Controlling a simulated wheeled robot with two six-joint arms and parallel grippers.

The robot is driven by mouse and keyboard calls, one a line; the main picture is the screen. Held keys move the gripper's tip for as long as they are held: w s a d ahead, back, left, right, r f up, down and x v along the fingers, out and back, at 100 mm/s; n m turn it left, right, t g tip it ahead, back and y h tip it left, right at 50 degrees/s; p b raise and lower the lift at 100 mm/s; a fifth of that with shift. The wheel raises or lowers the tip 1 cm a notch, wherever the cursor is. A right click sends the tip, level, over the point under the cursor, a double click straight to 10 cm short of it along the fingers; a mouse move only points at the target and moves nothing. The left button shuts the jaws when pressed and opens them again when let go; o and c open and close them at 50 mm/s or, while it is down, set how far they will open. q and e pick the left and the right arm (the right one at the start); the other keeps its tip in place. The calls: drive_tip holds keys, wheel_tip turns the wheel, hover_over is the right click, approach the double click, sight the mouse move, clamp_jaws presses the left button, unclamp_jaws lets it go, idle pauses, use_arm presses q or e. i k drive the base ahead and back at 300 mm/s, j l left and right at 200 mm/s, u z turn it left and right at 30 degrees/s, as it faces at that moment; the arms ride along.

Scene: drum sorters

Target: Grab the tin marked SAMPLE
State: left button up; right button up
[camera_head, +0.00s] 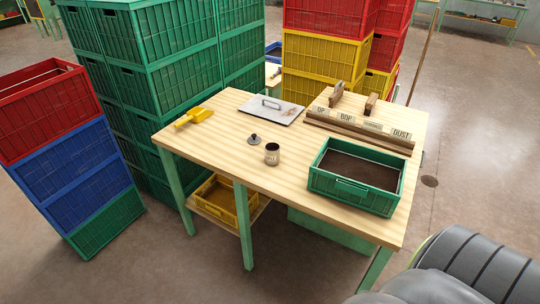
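A small dark tin (272,154) stands upright on the wooden table (225,155), near its middle. A pale label shows on its front, but the lettering is too small to read. Its top looks dark, and I cannot tell whether it is open. A small dark round piece with a knob (254,139), like a lid, lies on the table just behind and left of the tin. Neither of my grippers is in view, and nothing is touching the tin.
A green crate (352,203) with dark contents is right of the tin. Behind it is a wooden rack (358,131) with cards, one reading DUST. Stacked crates (160,75) stand behind and left.

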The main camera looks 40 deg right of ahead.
sight(272, 154)
drive_tip(key=z, duration=0.35)
drive_tip(key=i+z, duration=0.15)
drive_tip(key=z, duration=0.2)
drive_tip(key=j+z, duration=0.1)
drive_tip(key=z, duration=0.2)
drive_tip(key=i, duration=0.05)
